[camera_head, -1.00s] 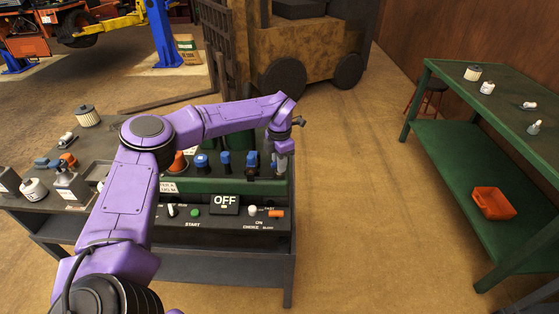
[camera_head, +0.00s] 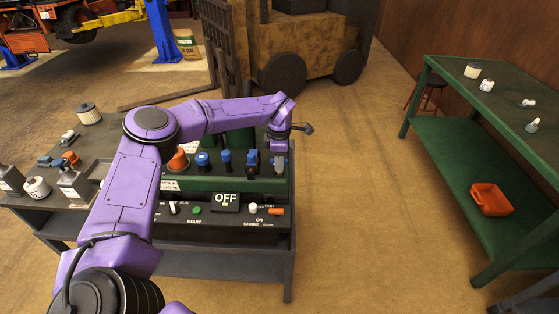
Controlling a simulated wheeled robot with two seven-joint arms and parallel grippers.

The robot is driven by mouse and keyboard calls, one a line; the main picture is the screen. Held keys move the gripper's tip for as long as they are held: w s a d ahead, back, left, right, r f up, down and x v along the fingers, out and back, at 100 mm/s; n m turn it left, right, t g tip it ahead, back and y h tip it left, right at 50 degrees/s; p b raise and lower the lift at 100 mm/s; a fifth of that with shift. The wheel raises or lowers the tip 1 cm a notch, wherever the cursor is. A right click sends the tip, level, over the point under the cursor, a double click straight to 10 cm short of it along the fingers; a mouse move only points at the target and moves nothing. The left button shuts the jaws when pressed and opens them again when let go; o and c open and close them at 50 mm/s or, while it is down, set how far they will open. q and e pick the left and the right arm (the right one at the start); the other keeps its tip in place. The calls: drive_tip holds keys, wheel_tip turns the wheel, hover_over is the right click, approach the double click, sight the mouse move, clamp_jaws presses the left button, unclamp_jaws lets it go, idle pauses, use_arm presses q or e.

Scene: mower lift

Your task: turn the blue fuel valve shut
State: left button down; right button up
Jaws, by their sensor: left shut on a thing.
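My left gripper (camera_head: 280,166) points down at the right end of the green control box (camera_head: 225,185) on the dark workbench. Its jaws are shut at the box top, on what appears to be the blue fuel valve; the fingers and wrist largely hide it, so its angle cannot be told. Several blue-topped fittings stand in a row to the left: one (camera_head: 202,160), another (camera_head: 226,158) and a third (camera_head: 251,160) close beside the gripper. My right gripper is not in view.
A green table (camera_head: 470,165) stands right, with open floor between.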

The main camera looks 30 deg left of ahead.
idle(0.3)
use_arm(q)
drive_tip(key=c, duration=1.1)
unclamp_jaws()
drive_tip(key=shift+c, duration=0.2)
drive_tip(key=shift+r, duration=0.1)
wheel_tip(320, 180, up, 10)
drive_tip(key=b, duration=0.2)
drive_tip(key=shift+r, duration=0.25)
